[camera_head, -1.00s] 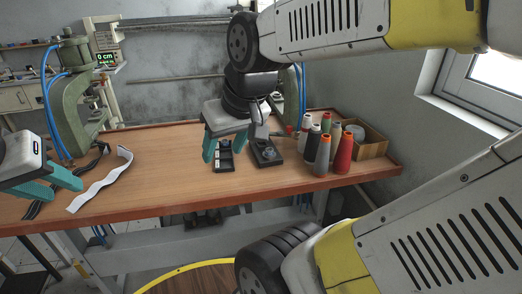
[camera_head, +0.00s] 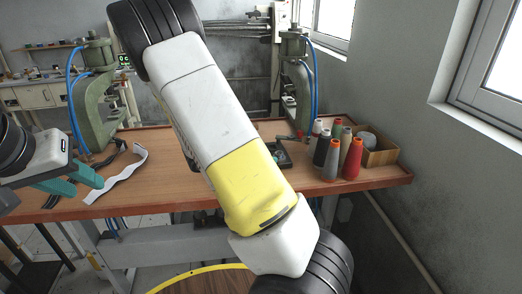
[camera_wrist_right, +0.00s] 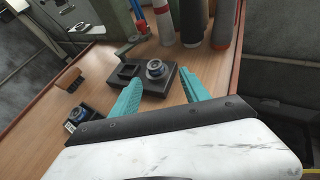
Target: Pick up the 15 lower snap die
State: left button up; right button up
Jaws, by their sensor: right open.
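In the right wrist view, a black holder (camera_wrist_right: 150,84) carries a round metal die (camera_wrist_right: 156,68) with a raised ring. Part of a dark holder shows past my arm in the head view (camera_head: 284,157). A second small holder with a round die (camera_wrist_right: 76,116) stands at the left of the wrist view, partly cut off by my gripper. No size marks are readable, so I cannot tell which is the 15 lower die. My right gripper (camera_wrist_right: 162,77) is open, its teal fingers apart on either side of the first holder in view. My left gripper (camera_head: 89,189) is open and empty over the table's left end.
Several thread cones (camera_head: 334,152) and a cardboard box (camera_head: 380,152) stand at the table's right end. A brush (camera_wrist_right: 70,80) lies left of the holders. Green presses (camera_head: 95,95) stand at the back. A white strip (camera_head: 120,177) lies near my left gripper.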

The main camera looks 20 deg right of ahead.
aim_at(281, 152)
jog(key=shift+w+n+t, duration=0.3)
jog(key=shift+w, duration=0.05)
jog(key=shift+w+d+f, duration=0.15)
jog(key=shift+w+d, duration=0.05)
jog(key=shift+d, duration=0.1)
jog(key=x, duration=0.7)
jog(key=shift+d+r, duration=0.1)
jog(key=shift+r, duration=0.15)
grip_shut()
